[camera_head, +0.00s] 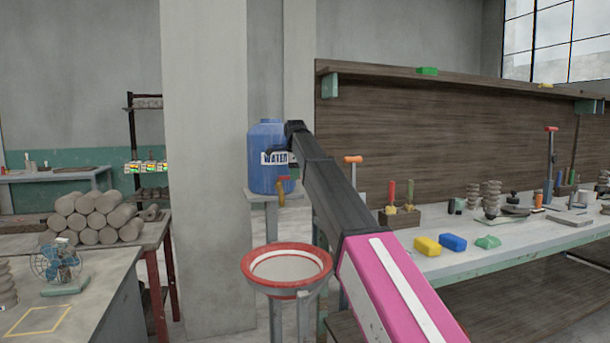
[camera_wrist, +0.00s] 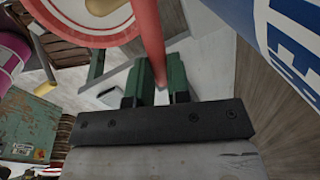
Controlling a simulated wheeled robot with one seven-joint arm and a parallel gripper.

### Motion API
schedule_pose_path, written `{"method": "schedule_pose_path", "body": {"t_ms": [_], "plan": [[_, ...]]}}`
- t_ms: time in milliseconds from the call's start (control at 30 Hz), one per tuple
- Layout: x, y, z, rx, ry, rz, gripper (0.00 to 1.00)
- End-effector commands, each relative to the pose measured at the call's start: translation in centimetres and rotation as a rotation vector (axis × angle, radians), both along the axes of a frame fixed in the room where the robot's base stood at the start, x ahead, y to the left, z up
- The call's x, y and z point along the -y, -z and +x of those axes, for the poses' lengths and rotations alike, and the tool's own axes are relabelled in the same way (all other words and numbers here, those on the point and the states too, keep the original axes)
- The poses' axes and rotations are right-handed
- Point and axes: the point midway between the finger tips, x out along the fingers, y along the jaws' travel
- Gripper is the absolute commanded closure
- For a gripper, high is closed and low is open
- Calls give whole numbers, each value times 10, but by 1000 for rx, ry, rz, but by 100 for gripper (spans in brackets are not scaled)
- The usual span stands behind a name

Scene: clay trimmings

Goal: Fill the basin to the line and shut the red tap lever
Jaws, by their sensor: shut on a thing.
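The blue water barrel (camera_head: 262,178) stands on a raised stand, and its blue side also shows in the wrist view (camera_wrist: 272,45). Its brass tap (camera_head: 281,198) has a red lever (camera_head: 284,178) on top. My gripper (camera_wrist: 157,82) is shut on the red tap lever (camera_wrist: 152,45), which passes between its green jaws. In the head view, the arm's end is in front of the barrel and the fingertips are not clear. The basin (camera_head: 262,285), white inside with a red rim, sits below the tap; part shows in the wrist view (camera_wrist: 60,38). I cannot make out a water level, fill line or stream.
A workbench (camera_head: 520,254) on the right holds yellow and blue blocks, tools and clay pieces. A table (camera_head: 100,285) on the left carries a small fan (camera_head: 58,263), with clay rolls (camera_head: 100,215) behind it. A concrete pillar (camera_head: 205,170) stands left of the barrel.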

Motion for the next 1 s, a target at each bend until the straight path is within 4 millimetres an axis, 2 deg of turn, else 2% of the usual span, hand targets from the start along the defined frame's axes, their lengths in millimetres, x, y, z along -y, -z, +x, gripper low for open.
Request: {"method": "schedule_pose_path", "body": {"t_ms": [33, 300, 700, 733, 800, 1000], "plan": [[-6, 0, -5, 0, 24, 1, 100], [-6, 0, -15, 1, 194, 2, 100], [-5, 0, -16, 1, 225, 2, 100], [-5, 0, -16, 1, 225, 2, 73], [-5, 0, -16, 1, 225, 2, 57], [-5, 0, -16, 1, 224, 1, 57]]}}
